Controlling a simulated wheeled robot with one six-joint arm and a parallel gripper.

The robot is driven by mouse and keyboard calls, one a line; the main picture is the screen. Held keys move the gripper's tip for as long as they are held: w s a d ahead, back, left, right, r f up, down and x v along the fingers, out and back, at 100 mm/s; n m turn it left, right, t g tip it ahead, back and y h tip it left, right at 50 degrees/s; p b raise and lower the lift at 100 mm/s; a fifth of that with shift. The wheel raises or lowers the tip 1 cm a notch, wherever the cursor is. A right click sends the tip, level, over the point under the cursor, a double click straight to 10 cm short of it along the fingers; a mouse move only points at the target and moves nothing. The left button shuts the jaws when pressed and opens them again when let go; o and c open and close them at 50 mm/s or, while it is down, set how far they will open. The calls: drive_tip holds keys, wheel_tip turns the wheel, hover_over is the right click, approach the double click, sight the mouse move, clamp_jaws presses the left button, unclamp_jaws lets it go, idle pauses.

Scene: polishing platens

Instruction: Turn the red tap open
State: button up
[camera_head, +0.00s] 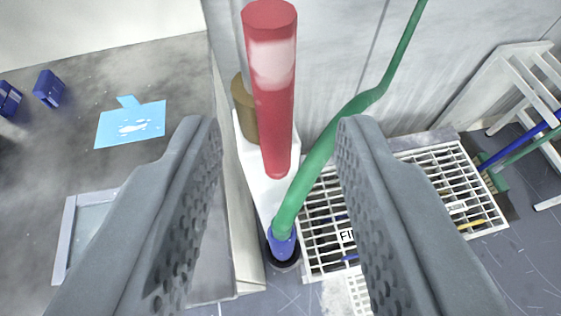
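The red tap handle (276,120) is a long red bar with a pale worn patch near its upper end. It runs lengthwise in the picture above a white mount (257,190), with a brass-brown cylinder (243,112) beside it on the left. My gripper (278,140) is open, with one grey, dimpled finger on each side of the picture. The red handle shows in the gap between the fingers, and neither finger visibly touches it. How far the handle lies beyond the fingertips I cannot tell.
A green hose (318,158) passes right of the handle into a blue fitting (282,243). A white grated basket (440,165) is at right, with a white rack (530,75) behind. On the grey surface at left lie a light-blue sheet (113,133) and blue blocks (49,88).

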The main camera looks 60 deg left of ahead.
drive_tip(key=v, duration=1.2)
drive_tip(key=shift+s+d, duration=0.2)
drive_tip(key=shift+d, duration=0.1)
